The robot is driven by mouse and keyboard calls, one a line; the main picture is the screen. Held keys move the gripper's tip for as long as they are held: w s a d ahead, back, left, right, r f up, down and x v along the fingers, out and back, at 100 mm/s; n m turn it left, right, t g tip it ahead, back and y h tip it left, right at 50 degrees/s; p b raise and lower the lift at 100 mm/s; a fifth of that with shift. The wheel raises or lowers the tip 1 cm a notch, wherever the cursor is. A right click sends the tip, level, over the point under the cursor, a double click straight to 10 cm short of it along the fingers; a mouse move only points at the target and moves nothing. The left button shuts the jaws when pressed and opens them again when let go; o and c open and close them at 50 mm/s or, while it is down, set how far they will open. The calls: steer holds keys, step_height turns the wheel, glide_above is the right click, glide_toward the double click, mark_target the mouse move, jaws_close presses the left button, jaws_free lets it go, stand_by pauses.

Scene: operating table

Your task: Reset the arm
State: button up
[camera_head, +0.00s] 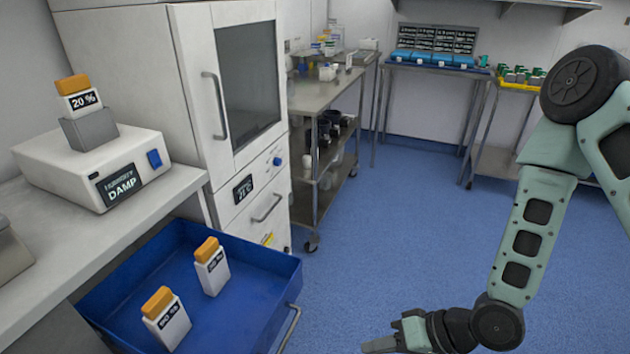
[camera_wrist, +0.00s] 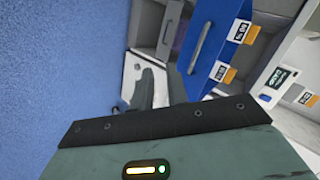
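My arm hangs down the right side of the head view. My gripper (camera_head: 378,345) is low at the bottom edge, over the blue floor, to the right of the blue drawer (camera_head: 288,283). Its fingertips are partly cut off, so I cannot tell whether it is open or shut. I see nothing held in it.
Two orange-capped bottles (camera_head: 166,322) (camera_head: 212,268) stand in the drawer. A third bottle (camera_head: 80,100), marked 20 %, sits on the white device (camera_head: 60,170) on the counter. A steel cart (camera_head: 325,95) stands behind. The middle floor is clear.

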step_height(320, 180, up, 20)
steer(key=s+d+n+h+p, duration=0.25)
steer(key=n+h+p, duration=0.2)
steer(key=h, duration=0.35)
steer(key=s+r+n+g+h, duration=0.1)
steer(key=s+r+g, duration=0.1)
steer(key=s+r, duration=0.4)
step_height(320, 180, up, 3)
steer(key=shift+s+a+f+p, duration=0.15)
steer(key=shift+s+p, duration=0.2)
steer(key=shift+p, duration=0.05)
